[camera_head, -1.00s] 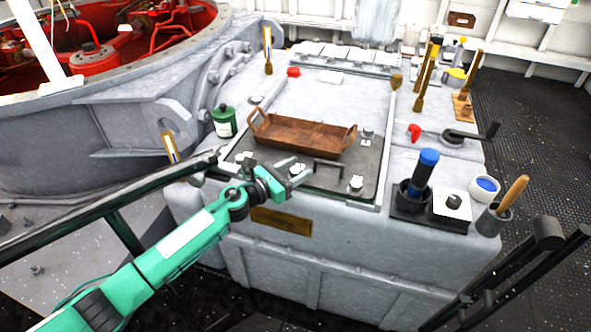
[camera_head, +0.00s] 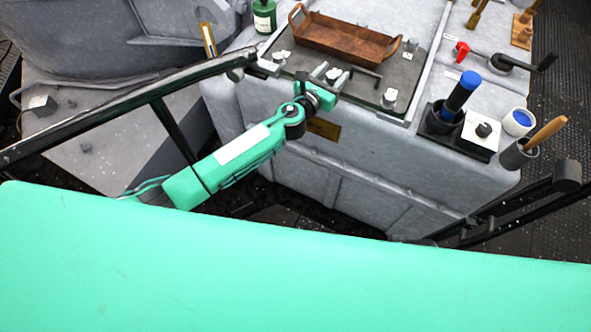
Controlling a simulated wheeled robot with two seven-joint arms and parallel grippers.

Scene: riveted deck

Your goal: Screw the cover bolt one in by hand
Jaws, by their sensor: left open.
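The dark cover plate (camera_head: 365,85) lies on the grey housing, with bolts near its edges. One bolt (camera_head: 390,97) stands at the near right corner, one (camera_head: 280,57) at the near left and one (camera_head: 410,46) at the far right. I cannot tell which is bolt one. My left gripper (camera_head: 331,76) is at the plate's near edge, between the two near corner bolts. It is open. Its fingertips are small and overlap a light bolt-like shape, so I cannot tell whether they touch it. My right gripper is out of view.
A rusty tray (camera_head: 345,38) with raised handles lies on the plate, just beyond my gripper. A black handle (camera_head: 366,71) is right of it. A blue-topped tool (camera_head: 461,92), a white box (camera_head: 480,135) and cups stand at right. A dark railing (camera_head: 130,105) crosses at left.

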